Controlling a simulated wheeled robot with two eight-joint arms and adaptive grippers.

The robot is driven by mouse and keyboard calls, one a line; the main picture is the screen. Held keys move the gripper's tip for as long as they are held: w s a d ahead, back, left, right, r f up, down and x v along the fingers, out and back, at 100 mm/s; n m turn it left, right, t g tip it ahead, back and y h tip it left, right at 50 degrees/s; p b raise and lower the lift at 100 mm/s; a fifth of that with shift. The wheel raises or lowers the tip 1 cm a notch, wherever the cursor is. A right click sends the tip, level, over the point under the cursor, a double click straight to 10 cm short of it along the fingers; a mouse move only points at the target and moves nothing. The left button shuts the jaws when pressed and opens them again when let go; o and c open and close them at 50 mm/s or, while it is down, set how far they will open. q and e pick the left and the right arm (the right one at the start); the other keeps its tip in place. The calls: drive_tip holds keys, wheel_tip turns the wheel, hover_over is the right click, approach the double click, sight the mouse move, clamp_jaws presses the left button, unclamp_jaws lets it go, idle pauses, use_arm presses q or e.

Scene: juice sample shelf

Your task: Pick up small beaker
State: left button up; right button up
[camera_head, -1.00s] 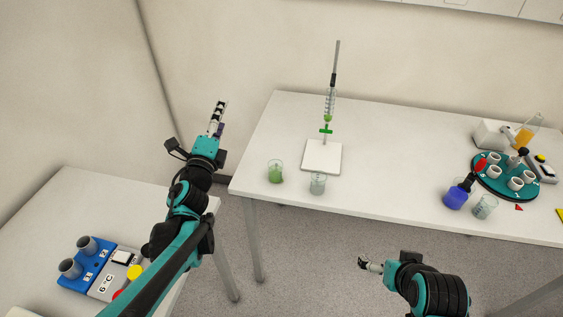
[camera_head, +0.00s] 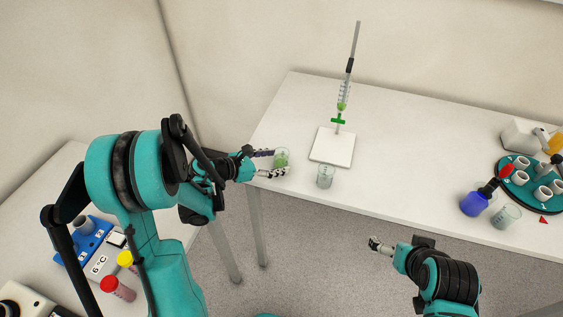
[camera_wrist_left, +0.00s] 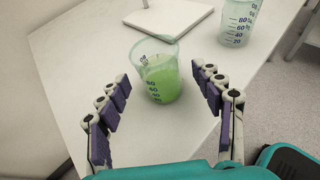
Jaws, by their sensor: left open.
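A small beaker (camera_head: 282,156) with green liquid stands upright near the left end of the white table. In the left wrist view the same beaker (camera_wrist_left: 157,75) stands ahead of and between the fingertips. My left gripper (camera_head: 269,163) is open, its two fingers pointing at the beaker from the left; I cannot tell whether they touch it. Its fingers with purple pads also show in the left wrist view (camera_wrist_left: 162,80). A second, clear beaker (camera_head: 325,176) stands to the right, also partly in the left wrist view (camera_wrist_left: 238,22). My right gripper (camera_head: 376,246) hangs in front of the table, jaw state unclear.
A burette stand with a white base plate (camera_head: 332,147) is behind the beakers. A blue-liquid flask (camera_head: 474,203), another beaker (camera_head: 507,216) and a teal rack (camera_head: 519,186) are on the right. The middle of the table (camera_head: 415,170) is clear.

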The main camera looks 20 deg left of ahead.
sight(282, 153)
use_arm(q)
drive_tip(key=x, duration=0.2)
drive_tip(key=shift+w+d+f, duration=0.1)
drive_tip(key=shift+w+d, duration=0.05)
drive_tip(key=shift+d, duration=0.05)
drive_tip(key=c, duration=1.3)
drive_tip(key=shift+c, duration=0.2)
wheel_tip(282, 153, up, 5)
drive_tip(key=shift+d+p, duration=0.15)
drive_tip(key=shift+p, duration=0.95)
drive_tip(key=s+d+r+p, duration=0.4)
drive_tip(key=d+r+p, duration=0.3)
drive_tip(key=d+r, duration=0.3)
drive_tip(key=shift+s+d+r, duration=0.2)
drive_tip(key=shift+d+r, duration=0.05)
drive_tip(key=shift+r, duration=0.3)
